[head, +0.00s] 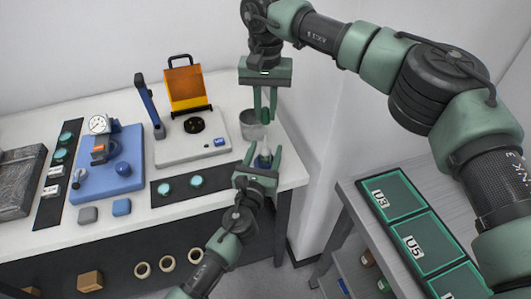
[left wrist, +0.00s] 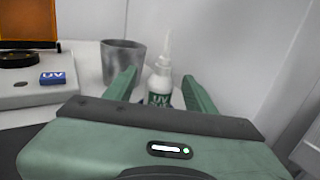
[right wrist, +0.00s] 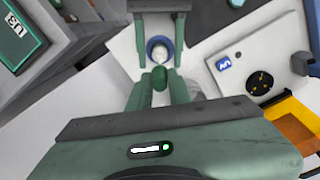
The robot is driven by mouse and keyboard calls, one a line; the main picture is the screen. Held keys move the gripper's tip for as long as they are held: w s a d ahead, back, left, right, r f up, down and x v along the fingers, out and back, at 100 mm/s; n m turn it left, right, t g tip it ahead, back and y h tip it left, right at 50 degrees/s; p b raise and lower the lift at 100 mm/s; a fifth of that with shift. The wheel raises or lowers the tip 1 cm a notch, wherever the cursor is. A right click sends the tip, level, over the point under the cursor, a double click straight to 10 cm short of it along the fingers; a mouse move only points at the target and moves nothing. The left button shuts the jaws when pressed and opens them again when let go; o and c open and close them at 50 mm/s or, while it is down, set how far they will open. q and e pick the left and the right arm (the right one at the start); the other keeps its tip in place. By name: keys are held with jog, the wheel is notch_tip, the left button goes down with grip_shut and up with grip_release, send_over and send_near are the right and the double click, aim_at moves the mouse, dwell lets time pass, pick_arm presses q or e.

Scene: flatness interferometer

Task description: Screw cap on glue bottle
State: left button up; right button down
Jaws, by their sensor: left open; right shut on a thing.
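The white glue bottle (left wrist: 160,85), with a green UV label and a bare pointed nozzle, stands upright near the table's right end. My left gripper (head: 262,153) is open, with one finger on each side of the bottle (head: 264,158); the left wrist view also shows these fingers apart. My right gripper (head: 267,118) points down above the bottle and is shut on a small green piece, apparently the cap (right wrist: 160,78). In the right wrist view the bottle's top (right wrist: 160,52) lies beyond the fingertips, inside a blue ring. The cap is apart from the nozzle.
A grey cup (head: 251,126) stands close behind the bottle; it also shows in the left wrist view (left wrist: 122,60). A white instrument base (head: 190,145) with an orange shield (head: 186,88) is to the left. A side table with green trays (head: 425,238) stands at right.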

pick_arm(q)
jog(key=shift+w, duration=0.1)
grip_shut()
dwell(1.5)
